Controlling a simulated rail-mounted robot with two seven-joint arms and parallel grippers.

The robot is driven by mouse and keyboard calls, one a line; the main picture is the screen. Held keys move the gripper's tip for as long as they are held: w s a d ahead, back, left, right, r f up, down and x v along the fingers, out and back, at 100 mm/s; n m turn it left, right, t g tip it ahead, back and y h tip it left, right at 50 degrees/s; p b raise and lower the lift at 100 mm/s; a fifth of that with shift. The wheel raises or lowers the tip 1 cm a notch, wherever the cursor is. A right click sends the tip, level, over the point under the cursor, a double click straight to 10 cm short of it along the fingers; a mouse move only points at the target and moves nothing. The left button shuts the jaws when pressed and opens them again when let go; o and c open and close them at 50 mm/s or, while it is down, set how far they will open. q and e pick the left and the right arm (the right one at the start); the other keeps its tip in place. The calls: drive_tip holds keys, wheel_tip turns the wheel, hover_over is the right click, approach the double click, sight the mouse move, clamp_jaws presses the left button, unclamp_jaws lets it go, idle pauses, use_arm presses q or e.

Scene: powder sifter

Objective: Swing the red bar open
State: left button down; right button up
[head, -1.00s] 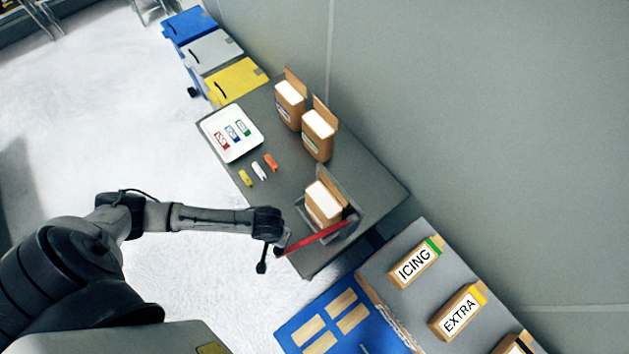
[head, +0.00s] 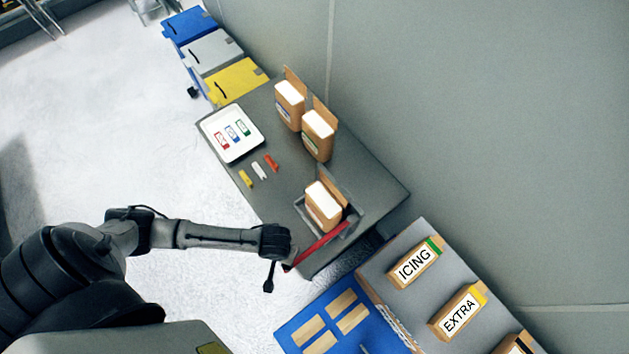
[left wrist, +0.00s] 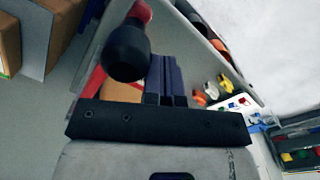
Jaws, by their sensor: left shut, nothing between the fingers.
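The red bar (head: 322,246) slants across the front of the grey holder (head: 300,208) near the table's front corner. A gap shows between bar and holder, and the bar's lower end lies right beside my left gripper (head: 277,243). A brown box with a white top (head: 323,203) stands in the holder. In the left wrist view, my left gripper's dark fingers (left wrist: 164,78) are shut and empty. Red pieces of the bar (left wrist: 121,92) show behind and beside a black round part. Whether the fingers touch the bar cannot be told. My right gripper is not in view.
Two brown boxes (head: 289,104) (head: 318,135), a white tray (head: 233,132) and small coloured clips (head: 259,171) are on the grey table (head: 365,190). A second table (head: 385,270) with labelled boxes and a blue mat (head: 295,329) lies at lower right. Open floor lies left.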

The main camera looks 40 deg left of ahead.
use_arm(q)
drive_tip(key=shift+s+d, duration=0.3)
drive_tip(key=shift+d, duration=0.45)
drive_tip(key=shift+s+d, duration=0.3)
drive_tip(key=shift+d, duration=0.4)
drive_tip(key=shift+d+r, duration=0.1)
drive_tip(key=shift+d, duration=0.05)
drive_tip(key=shift+r, duration=0.1)
drive_tip(key=shift+s+r, duration=0.1)
drive_tip(key=shift+r, duration=0.75)
drive_tip(key=shift+w+r, duration=0.15)
drive_tip(key=shift+r, duration=0.6)
drive_tip(key=shift+w+r, duration=0.15)
drive_tip(key=shift+r, duration=0.55)
drive_tip(key=shift+s+a+r, duration=0.1)
drive_tip(key=shift+a+r, duration=0.2)
drive_tip(key=shift+r, duration=0.1)
drive_tip(key=shift+a+r, duration=0.15)
drive_tip(key=shift+r, duration=0.65)
drive_tip(key=shift+a+r, duration=0.15)
drive_tip(key=shift+r, duration=0.65)
